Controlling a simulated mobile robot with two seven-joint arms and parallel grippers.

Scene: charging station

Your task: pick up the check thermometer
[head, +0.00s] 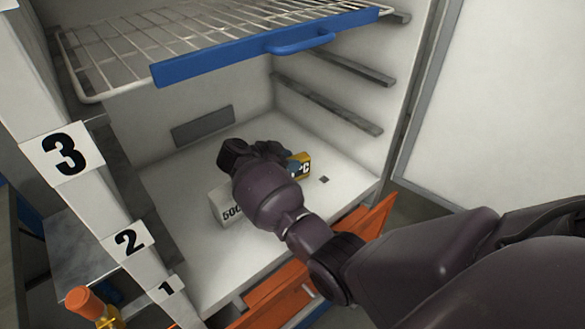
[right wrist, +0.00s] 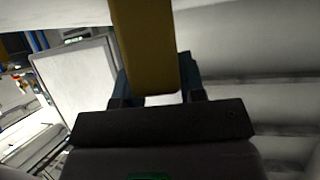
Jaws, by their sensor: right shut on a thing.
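The check thermometer is a yellow block with a dark face marked with a "C" (head: 304,167), inside the white cabinet. My right gripper (head: 290,166) reaches in over the cabinet floor and is shut on it. My wrist hides part of the thermometer and most of the fingers in the head view. In the right wrist view the yellow body (right wrist: 146,45) stands between the two blue fingers of my right gripper (right wrist: 153,82). I cannot tell whether it still touches the floor. My left gripper is not in view.
A white block marked "50" (head: 227,210) stands left of my wrist on the cabinet floor (head: 180,172). A wire shelf with a blue front (head: 250,52) hangs above. Number plates line the left post. An orange drawer front (head: 372,218) sticks out below.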

